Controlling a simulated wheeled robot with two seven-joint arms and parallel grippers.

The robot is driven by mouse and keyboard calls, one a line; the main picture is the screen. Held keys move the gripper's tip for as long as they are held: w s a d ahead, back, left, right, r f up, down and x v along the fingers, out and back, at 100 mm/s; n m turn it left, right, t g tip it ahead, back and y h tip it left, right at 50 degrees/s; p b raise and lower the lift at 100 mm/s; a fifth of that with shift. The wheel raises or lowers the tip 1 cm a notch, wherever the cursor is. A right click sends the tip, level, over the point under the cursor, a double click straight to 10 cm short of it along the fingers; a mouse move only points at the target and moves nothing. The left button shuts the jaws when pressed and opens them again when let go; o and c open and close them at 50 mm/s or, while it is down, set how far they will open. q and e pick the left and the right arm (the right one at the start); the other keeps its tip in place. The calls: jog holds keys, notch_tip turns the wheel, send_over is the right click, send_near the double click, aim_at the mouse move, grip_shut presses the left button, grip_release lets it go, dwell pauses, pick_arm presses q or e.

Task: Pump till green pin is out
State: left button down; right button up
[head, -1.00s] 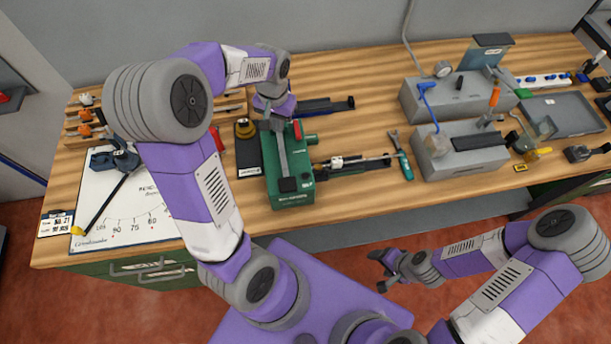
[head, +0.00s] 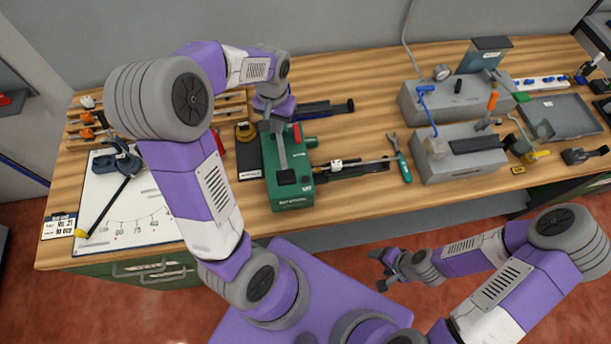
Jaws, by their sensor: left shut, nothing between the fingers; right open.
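A green dispenser (head: 293,190) stands on the bench with a grey lever (head: 281,152) along its top and a red part at its rear. My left gripper (head: 271,122) is shut and empty at the far end of the lever, above the dispenser's back; whether it touches the lever is hard to tell. A rod with a small white piece (head: 337,164) extends right from the dispenser over a dark rail. I cannot make out a green pin. My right gripper (head: 381,263) is open and empty in front of the bench, away from the dispenser.
A green-handled wrench (head: 402,165) lies right of the rail. Grey machine blocks (head: 460,165) stand further right. A white chart board (head: 112,208) with a black-and-yellow lever is at the left.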

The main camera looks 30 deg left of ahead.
pick_arm(q)
jog(key=shift+s+d+f+b, duration=0.1)
jog(key=shift+s+f+b, duration=0.1)
jog(key=shift+f+b, duration=0.4)
jog(key=shift+s+d+f+b, duration=0.15)
jog(key=shift+f+b, duration=0.3)
jog(key=shift+f, duration=0.25)
jog(key=shift+s+r, duration=0.1)
jog(key=shift+r, duration=0.05)
jog(key=shift+w+a+r+p, duration=0.15)
jog(key=shift+w+r+p, duration=0.05)
jog(key=shift+r+p, duration=0.4)
jog(key=shift+w+a+r+p, duration=0.2)
jog(key=shift+r+p, duration=0.25)
jog(key=shift+p, duration=0.15)
jog(key=shift+d+r, duration=0.1)
jog(key=shift+r, duration=0.1)
notch_tip(320, 180, up, 7)
jog(key=p, duration=0.6)
jog(key=shift+w, duration=0.1)
